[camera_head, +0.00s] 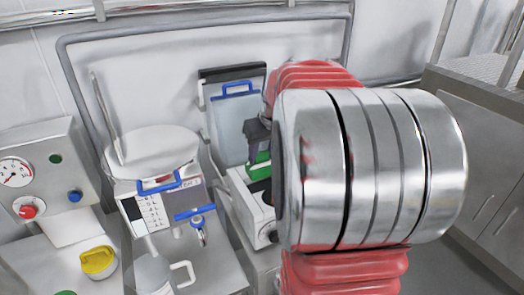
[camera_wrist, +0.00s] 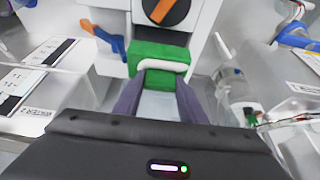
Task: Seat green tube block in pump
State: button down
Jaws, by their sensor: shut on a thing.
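The green tube block (camera_wrist: 158,52) is between the tips of my gripper (camera_wrist: 161,78) in the wrist view, with a pale tube bent across its near side. My gripper is shut on it. The white pump (camera_wrist: 196,22), with an orange and black knob, is right beyond the block. In the head view the green block (camera_head: 259,168) shows at the top of the pump (camera_head: 245,206), below my dark gripper (camera_head: 257,140). My arm hides the right of the pump. I cannot tell whether the block touches the pump or sits in it.
A blue-handled clear container (camera_head: 236,112) stands behind the pump. Left of it are a round steel vessel (camera_head: 152,150) and a balance-like unit (camera_head: 150,208) with a blue tap. A gauge panel (camera_head: 40,170) is at far left. In the wrist view, a blue and orange lever (camera_wrist: 108,38) is left of the block.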

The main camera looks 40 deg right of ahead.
aim_at(264, 165)
jog(key=shift+f, duration=3.15)
jog(key=c, duration=1)
grip_release()
jog(key=shift+c, duration=0.2)
jog(key=shift+r, duration=0.1)
jog(key=v, duration=1.3)
jog(key=shift+s+r, duration=0.2)
jog(key=shift+s+a, duration=0.1)
jog(key=shift+s, duration=0.05)
